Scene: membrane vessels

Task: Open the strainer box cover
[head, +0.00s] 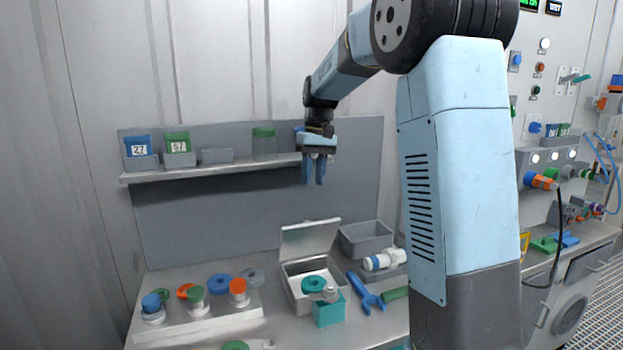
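The grey strainer box (292,296) stands on the bench at the middle. Its cover (311,238) stands raised at the back edge, tilted up, so the box is open. A teal ring (314,284) shows inside it. A teal block (330,313) with a greyish piece on top stands at the box's front right corner and hides part of it. My gripper (313,183) hangs above and behind the box, in front of the shelf, with its blue fingers pointing down. A narrow gap shows between the fingers, with nothing held.
A grey bin (366,238), a white-and-blue fitting (384,260) and a blue wrench (366,293) lie right of the box. A tray (226,316) with several coloured parts is left. A shelf (215,170) holds small bins. My arm hides the right end of the bench.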

